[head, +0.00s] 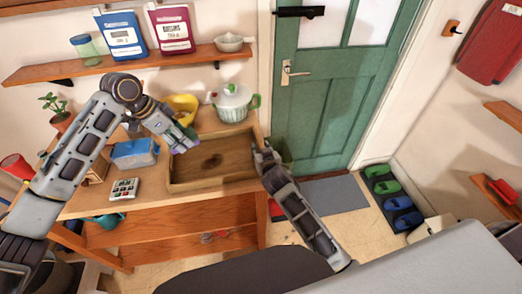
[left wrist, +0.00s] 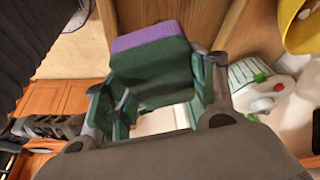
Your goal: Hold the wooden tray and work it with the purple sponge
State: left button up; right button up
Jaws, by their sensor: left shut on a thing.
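The wooden tray (head: 228,178) lies on the bench, with a dark stain on its floor. My left gripper (head: 186,141) is shut on the purple sponge, over the tray's back left part. In the left wrist view the sponge (left wrist: 148,37) shows a purple layer and a dark green layer between the fingers of my left gripper (left wrist: 152,90). I cannot tell whether the sponge touches the tray. My right gripper (head: 264,154) is at the tray's right edge; its fingers are too small to tell open from shut.
A blue container (head: 134,154) and a calculator-like device (head: 123,188) stand left of the tray. A yellow bowl (head: 183,108) and a white-green lidded pot (head: 233,102) stand behind it. A shelf (head: 130,67) with two bags hangs above.

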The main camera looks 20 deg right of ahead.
jog(key=shift+w, duration=0.1)
grip_shut()
dwell(0.3)
